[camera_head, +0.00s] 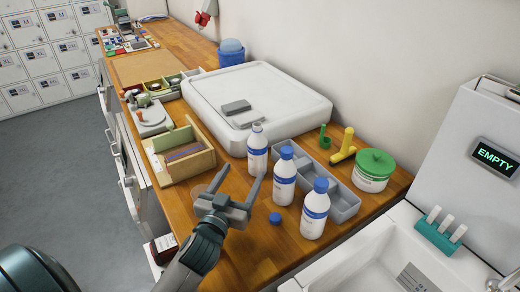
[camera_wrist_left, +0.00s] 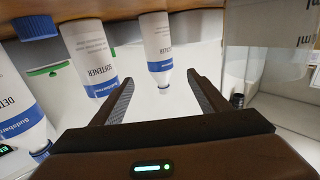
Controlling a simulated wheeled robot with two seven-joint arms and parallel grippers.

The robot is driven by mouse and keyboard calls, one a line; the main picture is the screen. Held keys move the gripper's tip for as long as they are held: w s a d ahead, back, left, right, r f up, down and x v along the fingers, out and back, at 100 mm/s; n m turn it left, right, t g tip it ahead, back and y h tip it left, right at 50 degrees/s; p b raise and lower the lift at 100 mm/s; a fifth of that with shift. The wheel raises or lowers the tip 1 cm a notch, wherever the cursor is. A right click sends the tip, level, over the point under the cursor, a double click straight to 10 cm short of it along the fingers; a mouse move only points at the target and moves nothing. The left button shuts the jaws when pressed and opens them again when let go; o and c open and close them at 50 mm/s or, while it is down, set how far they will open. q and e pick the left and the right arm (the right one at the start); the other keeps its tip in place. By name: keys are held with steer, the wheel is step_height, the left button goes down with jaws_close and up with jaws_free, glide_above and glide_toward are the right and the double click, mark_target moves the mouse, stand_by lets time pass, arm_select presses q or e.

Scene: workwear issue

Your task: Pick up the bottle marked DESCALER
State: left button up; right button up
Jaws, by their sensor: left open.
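Three white bottles with blue label bands stand on the wooden counter. The farthest bottle (camera_head: 257,150) has no blue cap; the middle (camera_head: 285,178) and nearest (camera_head: 315,212) bottles have blue caps. In the left wrist view, which looks upside down, one bottle reads SOFTENER (camera_wrist_left: 88,55) and one starts DETE (camera_wrist_left: 15,105). The uncapped bottle (camera_wrist_left: 157,45) lies ahead, between the finger lines; its label is too small to read. I cannot read DESCALER anywhere. My left gripper (camera_head: 240,174) is open and empty, just in front of the uncapped bottle. My right gripper is not in view.
A loose blue cap (camera_head: 275,218) lies right of my left gripper. A grey divided tray (camera_head: 345,204) stands behind the bottles, a green-lidded tub (camera_head: 373,170) to its right. A wooden box (camera_head: 190,165) and a white case (camera_head: 255,90) stand beyond. A sink (camera_head: 370,262) is at front right.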

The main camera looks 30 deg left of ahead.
mark_target(254, 152)
arm_select(q)
steer(key=w+p, duration=0.1)
steer(key=w, duration=0.2)
steer(key=w+a+p, duration=0.1)
steer(key=w, duration=0.3)
steer(key=w+p, duration=0.1)
steer(key=w, duration=0.2)
steer(key=shift+w+a+r, duration=0.15)
steer(key=shift+w+a, duration=0.05)
steer(key=shift+a, duration=0.1)
steer(key=shift+w, duration=0.35)
steer(key=shift+w+a, duration=0.1)
steer(key=shift+w, duration=0.05)
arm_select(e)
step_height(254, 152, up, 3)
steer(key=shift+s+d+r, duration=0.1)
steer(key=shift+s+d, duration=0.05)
arm_select(q)
steer(key=shift+w, duration=0.5)
steer(key=w, duration=0.1)
steer(key=w+p, duration=0.1)
steer(key=w, duration=0.2)
steer(key=shift+w+a+p, duration=0.3)
steer(key=shift+w+a, duration=0.1)
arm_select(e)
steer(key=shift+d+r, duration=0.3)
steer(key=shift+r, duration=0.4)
